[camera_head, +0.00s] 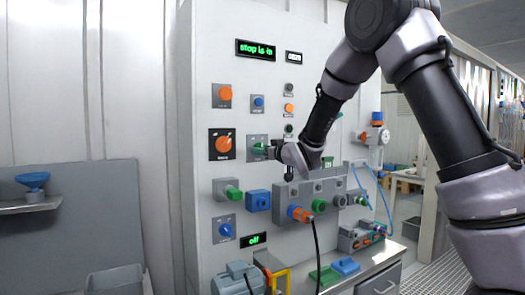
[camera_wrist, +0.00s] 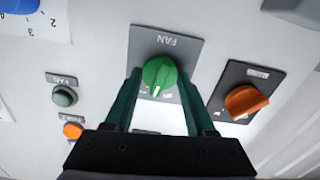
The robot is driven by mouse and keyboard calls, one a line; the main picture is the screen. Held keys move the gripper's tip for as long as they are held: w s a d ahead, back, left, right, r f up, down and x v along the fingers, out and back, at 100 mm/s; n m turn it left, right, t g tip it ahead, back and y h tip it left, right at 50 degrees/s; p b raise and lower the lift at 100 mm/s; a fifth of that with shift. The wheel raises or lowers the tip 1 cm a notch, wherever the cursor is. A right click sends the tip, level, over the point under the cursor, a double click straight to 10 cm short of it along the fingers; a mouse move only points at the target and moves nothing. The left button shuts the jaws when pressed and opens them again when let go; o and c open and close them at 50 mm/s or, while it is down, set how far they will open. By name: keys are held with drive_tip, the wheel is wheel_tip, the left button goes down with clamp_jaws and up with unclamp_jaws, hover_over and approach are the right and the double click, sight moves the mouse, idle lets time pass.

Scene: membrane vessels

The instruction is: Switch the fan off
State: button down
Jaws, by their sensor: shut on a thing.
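The green fan knob (camera_wrist: 160,72) sits on a grey plate with the label FAN, which reads upside down in the wrist view. A white pointer line on the knob faces toward the bottom of that view. My gripper (camera_wrist: 159,78) has one finger on each side of the knob and is shut on it. In the head view the green knob (camera_head: 259,148) is on the upright panel, partly covered by my gripper (camera_head: 268,150), which reaches it from the right.
A large orange knob (camera_wrist: 246,101) is close beside the fan plate. A dark green button (camera_wrist: 65,96) labelled FAN and an orange button (camera_wrist: 72,130) are on the other side. Displays read "stop is in" (camera_head: 255,49) and "off" (camera_head: 253,240). A grey connector block (camera_head: 318,190) juts out below.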

drive_tip(key=shift+n, duration=3.8)
drive_tip(key=shift+c, duration=1.1)
unclamp_jaws()
drive_tip(key=v, duration=1.1)
